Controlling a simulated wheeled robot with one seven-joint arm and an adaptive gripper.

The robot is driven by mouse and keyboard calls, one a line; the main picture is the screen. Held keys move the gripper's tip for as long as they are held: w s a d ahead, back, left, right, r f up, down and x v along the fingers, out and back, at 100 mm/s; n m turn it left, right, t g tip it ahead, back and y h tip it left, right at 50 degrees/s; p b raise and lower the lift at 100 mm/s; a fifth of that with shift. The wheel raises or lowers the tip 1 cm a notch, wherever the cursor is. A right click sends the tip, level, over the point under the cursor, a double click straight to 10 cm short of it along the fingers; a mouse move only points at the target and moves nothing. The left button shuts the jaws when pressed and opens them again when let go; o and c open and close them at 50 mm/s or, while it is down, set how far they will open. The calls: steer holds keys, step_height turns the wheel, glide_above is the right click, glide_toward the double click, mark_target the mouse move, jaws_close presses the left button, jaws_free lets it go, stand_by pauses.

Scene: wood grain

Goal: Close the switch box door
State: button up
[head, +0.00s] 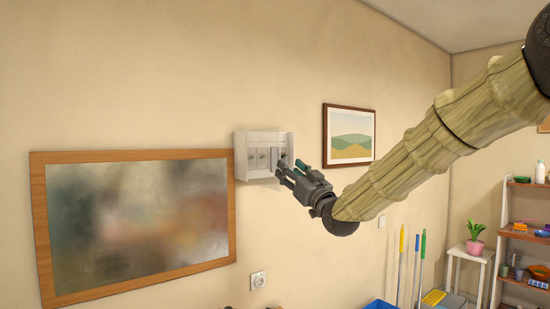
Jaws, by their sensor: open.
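The switch box (243,158) is a small white box on the beige wall, just right of a large framed board. Its front looks open, with grey switches (263,158) visible inside. A pale panel at its right side, which looks like the door (291,148), stands out from the wall. My gripper (281,169) is dark grey and reaches in from the right, its fingertips at the lower right of the box, in front of it. The gripper is open with nothing seen between its fingers. Whether the fingers touch the door cannot be told. The gripper hides the box's lower right part.
A wood-framed board (135,225) hangs left of the box. A wall socket (258,280) is below. Brooms, a plant stand (468,254) and a shelf stand at the right.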

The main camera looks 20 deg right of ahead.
mark_target(276, 159)
steer(key=p+x, duration=0.1)
steer(key=x, duration=0.2)
steer(key=p+x, duration=0.1)
steer(key=x, duration=0.2)
steer(key=p+x, duration=0.2)
steer(key=x, duration=0.1)
steer(key=shift+w+a, duration=0.3)
steer(key=shift+a, duration=0.05)
jaws_close()
steer(key=shift+a, duration=0.25)
steer(key=shift+d, duration=0.3)
